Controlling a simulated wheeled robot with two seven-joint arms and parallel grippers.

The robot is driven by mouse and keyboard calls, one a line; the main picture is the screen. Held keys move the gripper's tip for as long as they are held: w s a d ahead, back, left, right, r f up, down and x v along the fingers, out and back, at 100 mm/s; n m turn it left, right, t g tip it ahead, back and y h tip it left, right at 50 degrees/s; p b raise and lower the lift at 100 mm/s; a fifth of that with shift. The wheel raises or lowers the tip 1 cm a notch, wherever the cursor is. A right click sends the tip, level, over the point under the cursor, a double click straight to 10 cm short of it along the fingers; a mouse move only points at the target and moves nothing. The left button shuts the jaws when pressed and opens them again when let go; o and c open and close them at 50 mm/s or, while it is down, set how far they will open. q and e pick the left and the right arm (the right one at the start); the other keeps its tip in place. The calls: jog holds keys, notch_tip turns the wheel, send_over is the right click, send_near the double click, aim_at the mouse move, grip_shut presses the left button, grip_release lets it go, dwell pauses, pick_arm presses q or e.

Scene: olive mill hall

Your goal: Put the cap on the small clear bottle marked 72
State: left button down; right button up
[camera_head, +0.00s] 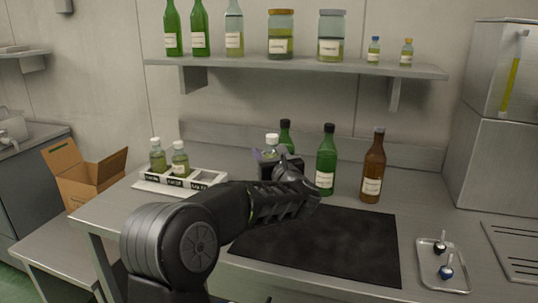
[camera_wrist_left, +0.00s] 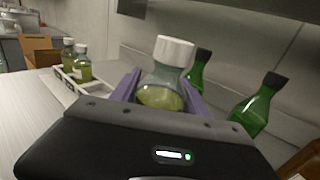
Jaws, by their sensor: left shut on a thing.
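My left gripper (camera_head: 271,158) is shut on a small clear bottle (camera_wrist_left: 162,90) with yellow-green liquid, held between its purple fingers. A white cap (camera_wrist_left: 173,50) sits on top of this bottle; it also shows in the head view (camera_head: 272,139). I cannot tell how tightly it is seated. The bottle's marking is hidden, and I can read no 72 on any bottle. Two similar bottles with white caps, a left one (camera_head: 158,160) and a right one (camera_head: 180,163), stand in a white labelled rack (camera_head: 206,179) left of my gripper. My right gripper is not in view.
Two green bottles (camera_head: 326,165) and a brown bottle (camera_head: 371,170) stand behind and right of my gripper. A dark mat (camera_head: 330,245) lies bare in front. A metal tray (camera_head: 428,277) with two small stoppered items is at right. A shelf (camera_head: 300,66) with bottles and jars hangs above.

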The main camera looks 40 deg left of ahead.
pick_arm(q)
jog(key=shift+r, duration=0.1)
jog(key=c, duration=1.1)
grip_release()
grip_shut()
